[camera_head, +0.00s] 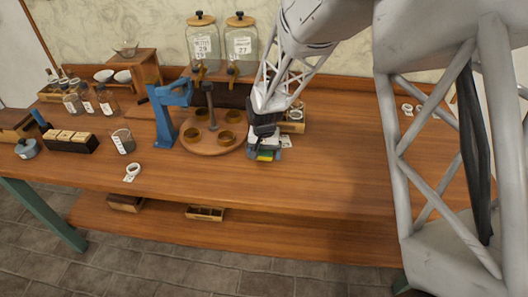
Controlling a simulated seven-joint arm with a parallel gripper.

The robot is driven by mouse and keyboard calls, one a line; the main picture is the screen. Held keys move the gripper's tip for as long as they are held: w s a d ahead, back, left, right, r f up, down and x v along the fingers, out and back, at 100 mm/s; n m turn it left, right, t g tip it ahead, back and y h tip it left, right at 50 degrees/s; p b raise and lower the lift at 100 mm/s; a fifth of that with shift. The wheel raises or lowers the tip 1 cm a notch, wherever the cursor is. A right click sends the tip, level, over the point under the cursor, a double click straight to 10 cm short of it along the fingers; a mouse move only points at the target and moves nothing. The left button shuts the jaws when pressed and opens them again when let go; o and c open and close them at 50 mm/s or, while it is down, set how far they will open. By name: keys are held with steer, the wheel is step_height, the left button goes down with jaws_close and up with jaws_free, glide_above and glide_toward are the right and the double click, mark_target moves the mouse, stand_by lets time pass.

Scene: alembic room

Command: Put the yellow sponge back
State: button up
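A small yellow patch (265,156), apparently the yellow sponge, shows right below the tip of my gripper (263,150), near the middle of the wooden workbench (330,165). Green and blue bits show beside it. My gripper points down from the lattice arm, just right of the round wooden tray (212,149). The fingers hide most of the sponge. I cannot tell whether they are closed on it, or whether it rests on the bench.
The tray holds several brown cups around a post. A blue press (168,108) stands left of it. Two glass jars (203,45) stand behind. A wooden box (292,122) and a paper label (287,141) lie close right of my gripper. The bench front is mostly clear.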

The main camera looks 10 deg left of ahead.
mark_target(266, 152)
steer(key=shift+r, duration=0.15)
step_height(266, 152, up, 12)
stand_by(0.8)
stand_by(0.8)
steer(key=s+d+r+t, duration=0.1)
steer(key=s+d+r, duration=1.15)
steer(key=d, duration=0.35)
steer(key=s+d+r, duration=0.1)
steer(key=s+d, duration=0.4)
steer(key=s, duration=0.5)
steer(key=s+d+r+t, duration=0.1)
steer(key=s+d, duration=0.5)
steer(key=s, duration=0.4)
steer(key=shift+s+r+t, duration=0.25)
steer(key=shift+t, duration=0.05)
